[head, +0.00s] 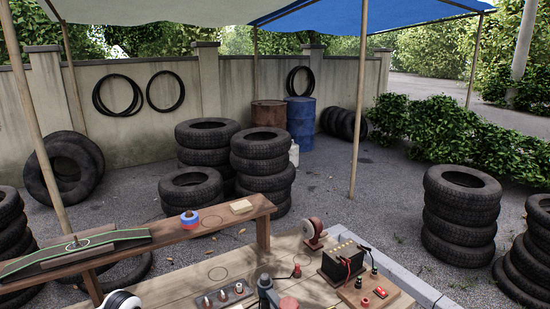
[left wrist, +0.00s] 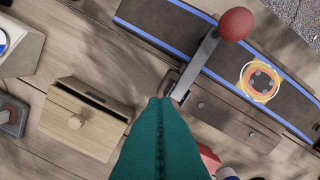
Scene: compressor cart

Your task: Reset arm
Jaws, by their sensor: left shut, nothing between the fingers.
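In the left wrist view, my left gripper (left wrist: 160,102) shows as a teal tapered shape with a seam down its middle; its fingers are shut and empty. Its tip appears close to the lower end of a grey lever arm (left wrist: 197,63) with a red ball knob (left wrist: 235,23). I cannot tell whether they touch. The lever slants up and right across a dark strip. I cannot make out either gripper in the head view.
The dark strip (left wrist: 170,20) has blue edges and carries an orange ringed disc (left wrist: 260,81). A wooden drawer box (left wrist: 75,125) lies left of the gripper.

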